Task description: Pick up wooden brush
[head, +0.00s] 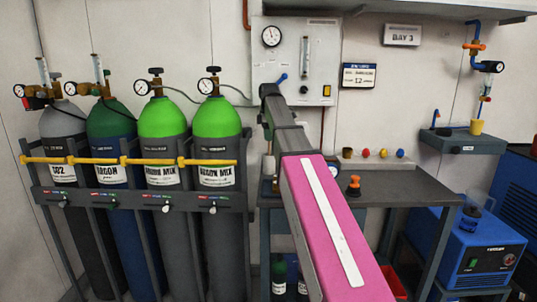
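I cannot make out a wooden brush in the head view. My arm, with a pink link, reaches up and away over the workbench (390,192). Its dark far end, where my gripper (268,92) is, shows small in front of the grey wall panel (290,50). The fingers are too small and dark to tell open from shut, and nothing can be seen held there. My arm hides part of the bench top.
Several gas cylinders (214,120) stand in a rack at left behind a yellow bar (130,161). An orange-topped item (354,185) stands on the bench. Coloured knobs (366,154) line its back.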

